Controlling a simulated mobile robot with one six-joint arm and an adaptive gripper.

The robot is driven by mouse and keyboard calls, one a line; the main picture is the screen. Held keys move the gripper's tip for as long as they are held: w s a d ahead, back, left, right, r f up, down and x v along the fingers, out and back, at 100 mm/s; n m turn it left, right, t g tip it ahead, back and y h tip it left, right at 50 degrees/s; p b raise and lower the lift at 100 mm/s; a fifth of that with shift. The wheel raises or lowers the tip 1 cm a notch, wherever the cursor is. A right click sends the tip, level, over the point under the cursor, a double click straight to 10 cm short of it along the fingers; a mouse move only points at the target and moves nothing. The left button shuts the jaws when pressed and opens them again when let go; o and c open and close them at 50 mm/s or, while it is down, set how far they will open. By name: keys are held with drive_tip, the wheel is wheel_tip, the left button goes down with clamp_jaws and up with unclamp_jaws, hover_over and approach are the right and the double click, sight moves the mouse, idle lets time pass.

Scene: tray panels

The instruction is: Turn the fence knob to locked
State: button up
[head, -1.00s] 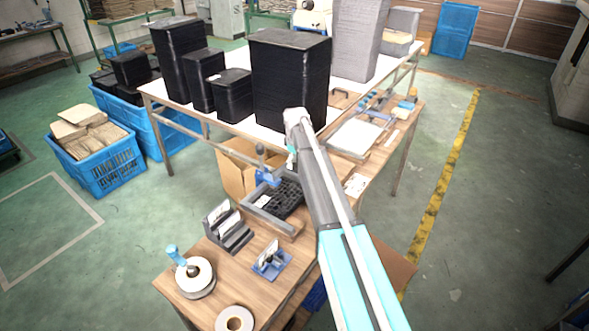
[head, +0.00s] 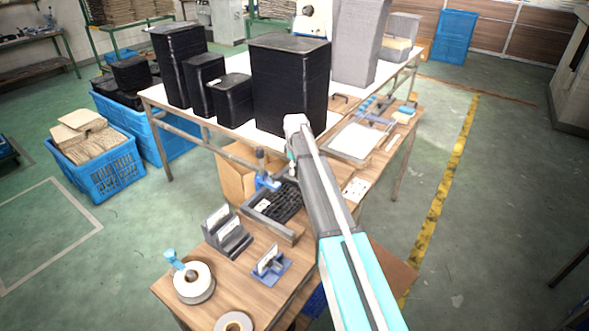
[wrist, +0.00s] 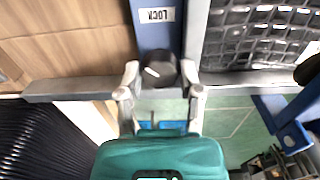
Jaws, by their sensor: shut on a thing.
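In the wrist view a round black knob (wrist: 164,68) with a short white mark sits on a blue plate (wrist: 155,38) of the fence. A white label reading LOCK (wrist: 157,15) is on the plate above the knob. My gripper (wrist: 160,80) has one finger on each side of the knob and is shut on it. The white mark is small and blurred, and I cannot tell just where it points. In the head view the arm hides the gripper and knob.
A grey bar (wrist: 75,88) crosses the wrist view beside the knob. A dark grid tray (head: 284,205) lies on the wooden bench (head: 230,285). A blue-handled clamp (head: 265,180) stands close to the arm. Tall black stacks (head: 290,85) stand behind it.

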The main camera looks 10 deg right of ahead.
clamp_jaws()
drive_tip(key=shift+a, duration=0.1)
drive_tip(key=shift+m, duration=0.4)
drive_tip(key=m, duration=0.4)
drive_tip(key=shift+m, duration=2.1)
drive_tip(key=o, duration=0.9)
unclamp_jaws()
